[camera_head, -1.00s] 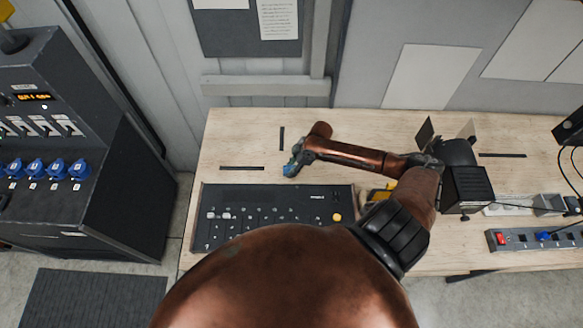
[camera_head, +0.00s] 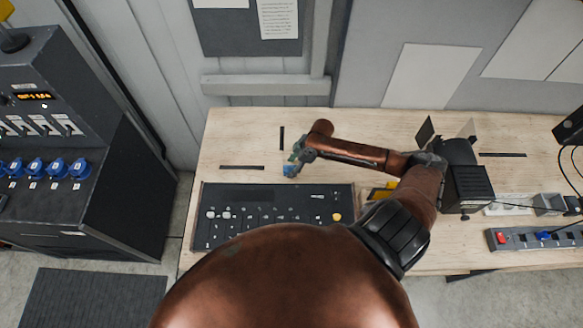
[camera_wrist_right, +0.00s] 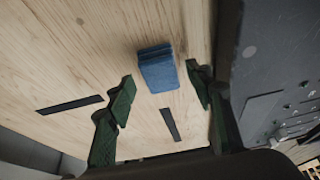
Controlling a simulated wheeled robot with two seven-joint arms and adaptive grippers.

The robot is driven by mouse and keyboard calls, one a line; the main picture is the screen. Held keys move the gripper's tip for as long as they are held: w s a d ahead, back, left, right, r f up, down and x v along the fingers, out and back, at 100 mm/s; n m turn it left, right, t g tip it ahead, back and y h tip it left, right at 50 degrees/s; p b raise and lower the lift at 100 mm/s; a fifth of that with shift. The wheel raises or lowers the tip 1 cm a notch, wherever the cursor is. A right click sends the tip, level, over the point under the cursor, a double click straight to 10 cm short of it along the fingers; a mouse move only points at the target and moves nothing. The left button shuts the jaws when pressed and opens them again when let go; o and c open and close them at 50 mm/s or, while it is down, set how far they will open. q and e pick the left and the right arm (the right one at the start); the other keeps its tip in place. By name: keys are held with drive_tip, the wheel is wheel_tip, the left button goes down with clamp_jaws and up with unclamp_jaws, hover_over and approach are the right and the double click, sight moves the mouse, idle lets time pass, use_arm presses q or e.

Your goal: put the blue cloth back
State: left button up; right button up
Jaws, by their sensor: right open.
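The blue cloth (camera_wrist_right: 158,68) is a small folded block on the wooden table in the right wrist view. In the head view a bit of the blue cloth (camera_head: 290,172) shows just below the gripper, behind the black console. My right gripper (camera_wrist_right: 160,84) is open, with its green fingers to either side of the near part of the cloth and apart from it. In the head view my right gripper (camera_head: 294,162) points down over the cloth and partly hides it. I cannot tell its exact height above the table. My left gripper is not in view.
A black console (camera_head: 275,196) with knobs lies in front of the cloth. Dark tape strips (camera_head: 242,168) mark the wooden table (camera_head: 225,135). A black lamp (camera_head: 468,185) and a power strip (camera_head: 520,238) are at the right. The table's back left is clear.

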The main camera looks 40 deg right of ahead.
drive_tip(key=v, duration=1.1)
drive_tip(key=shift+b, duration=0.45)
drive_tip(key=shift+a, duration=0.1)
